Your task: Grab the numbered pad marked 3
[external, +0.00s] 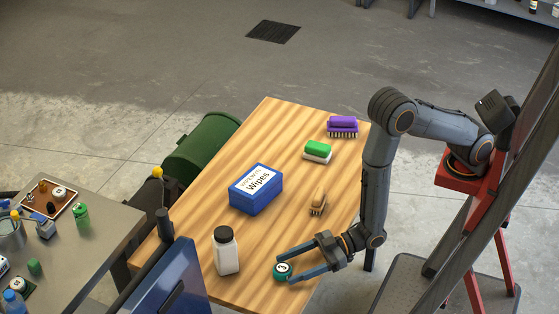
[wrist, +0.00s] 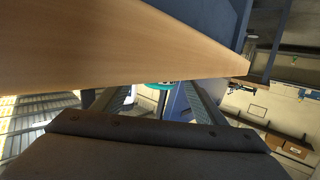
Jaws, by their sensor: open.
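A round teal pad (external: 283,272) with a white label lies near the front right edge of the wooden table (external: 225,283). A dark number shows on the label, but it is too small to read surely. My gripper (external: 286,268) is open, low over the table edge, with its two blue-grey fingers on either side of the pad. I cannot tell whether either finger touches it. In the wrist view, part of the teal pad (wrist: 160,86) shows between the spread fingers; its face is mostly hidden by the tabletop edge.
A white dark-capped bottle (external: 226,252) stands left of the pad. A blue wipes box (external: 256,190), a small tan brush (external: 318,202), a green brush (external: 317,152) and a purple brush (external: 342,126) are farther back. A grey bench (external: 100,210) with small items is at left.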

